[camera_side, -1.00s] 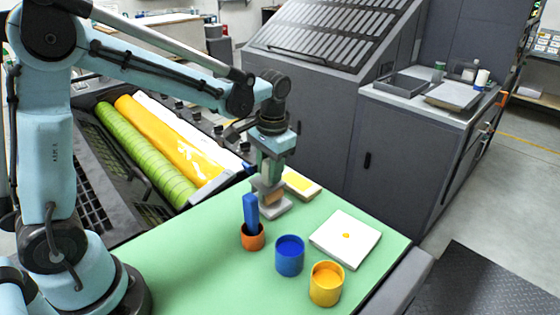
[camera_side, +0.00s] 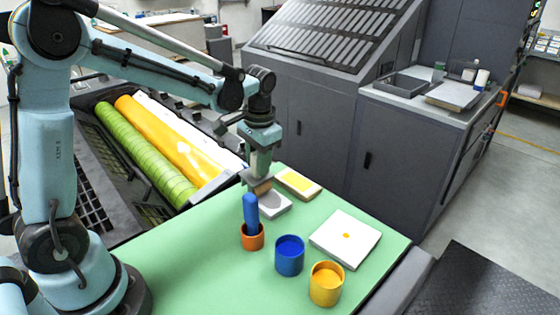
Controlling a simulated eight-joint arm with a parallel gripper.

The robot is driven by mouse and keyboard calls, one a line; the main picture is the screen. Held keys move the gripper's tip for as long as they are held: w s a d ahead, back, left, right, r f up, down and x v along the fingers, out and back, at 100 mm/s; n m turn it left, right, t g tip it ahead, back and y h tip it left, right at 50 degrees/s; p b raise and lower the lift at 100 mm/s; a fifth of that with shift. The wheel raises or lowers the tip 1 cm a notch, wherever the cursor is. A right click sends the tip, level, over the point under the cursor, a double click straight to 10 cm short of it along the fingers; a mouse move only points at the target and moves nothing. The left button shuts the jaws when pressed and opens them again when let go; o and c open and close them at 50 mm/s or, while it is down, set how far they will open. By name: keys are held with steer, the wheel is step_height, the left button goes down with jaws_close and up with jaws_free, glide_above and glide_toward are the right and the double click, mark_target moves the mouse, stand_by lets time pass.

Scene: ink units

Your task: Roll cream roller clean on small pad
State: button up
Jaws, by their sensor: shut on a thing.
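My gripper (camera_side: 258,182) points down and is shut on a small tan piece, which I take for the cream roller (camera_side: 262,188). My fingers hide part of it. It is at the back left edge of a small white pad (camera_side: 279,208) with a grey patch on top; I cannot tell whether the two touch. Another pad (camera_side: 308,192), white with a yellow top, lies just behind and to the right. A larger white square pad (camera_side: 330,250) with one orange-yellow dot lies at the right of the green table.
An orange cup (camera_side: 252,240) holds an upright blue object (camera_side: 250,208) close in front of my gripper. A blue cup (camera_side: 289,258) and a yellow cup (camera_side: 326,287) stand nearer the front. Green (camera_side: 140,150) and yellow (camera_side: 180,140) press rollers lie behind left. The table's (camera_side: 190,265) front left is clear.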

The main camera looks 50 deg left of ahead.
steer(key=shift+d+r, duration=0.1)
steer(key=shift+d, duration=1.65)
steer(key=shift+s+d, duration=0.1)
steer(key=shift+d, duration=1.6)
steer(key=shift+a, duration=3.5)
steer(key=shift+r, duration=2.85)
